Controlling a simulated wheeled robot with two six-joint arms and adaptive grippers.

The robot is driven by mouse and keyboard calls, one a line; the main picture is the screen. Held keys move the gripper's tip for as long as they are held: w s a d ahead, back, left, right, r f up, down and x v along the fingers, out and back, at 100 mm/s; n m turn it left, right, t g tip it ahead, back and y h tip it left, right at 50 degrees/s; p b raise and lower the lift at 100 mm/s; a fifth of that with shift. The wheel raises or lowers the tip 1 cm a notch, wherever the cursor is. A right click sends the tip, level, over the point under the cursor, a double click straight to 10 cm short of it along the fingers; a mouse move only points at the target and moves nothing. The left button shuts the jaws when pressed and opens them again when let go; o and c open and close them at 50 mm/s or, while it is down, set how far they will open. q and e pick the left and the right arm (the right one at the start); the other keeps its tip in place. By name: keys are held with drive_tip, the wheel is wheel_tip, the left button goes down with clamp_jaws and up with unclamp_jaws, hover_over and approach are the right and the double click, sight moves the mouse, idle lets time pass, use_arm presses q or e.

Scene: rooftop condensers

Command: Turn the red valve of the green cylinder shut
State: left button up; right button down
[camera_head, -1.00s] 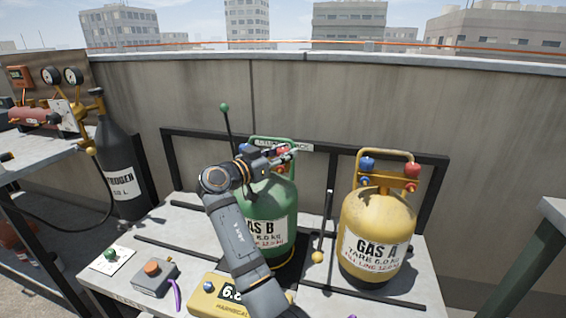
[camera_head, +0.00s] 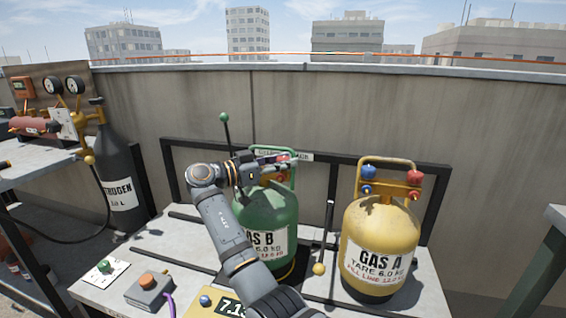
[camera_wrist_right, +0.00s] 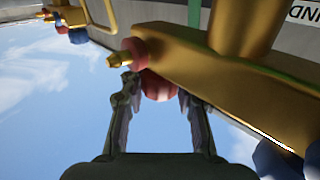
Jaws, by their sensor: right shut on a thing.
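The green cylinder (camera_head: 272,212), labelled GAS B, stands on the bench, partly hidden by my right arm. My right gripper (camera_head: 284,158) is at its top, by the handle. In the right wrist view the red valve (camera_wrist_right: 158,86) sits on a brass block (camera_wrist_right: 215,85) between the fingertips of my right gripper (camera_wrist_right: 157,92), which is shut on it. The fingers lie on either side of the knob. In the head view the gripper largely hides this valve, so its turn angle cannot be told. My left gripper is not in view.
A yellow cylinder (camera_head: 378,238), labelled GAS A, with red and blue valves stands close on the right. A yellow scale (camera_head: 205,302), a grey button box (camera_head: 150,290) and upright rods crowd the bench. A dark nitrogen cylinder (camera_head: 120,180) stands left. A wall (camera_head: 480,160) closes the back.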

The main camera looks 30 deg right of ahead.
drive_tip(key=c, duration=1)
unclamp_jaws()
drive_tip(key=shift+o, duration=0.2)
drive_tip(key=a, duration=1.2)
drive_tip(key=shift+w, duration=0.4)
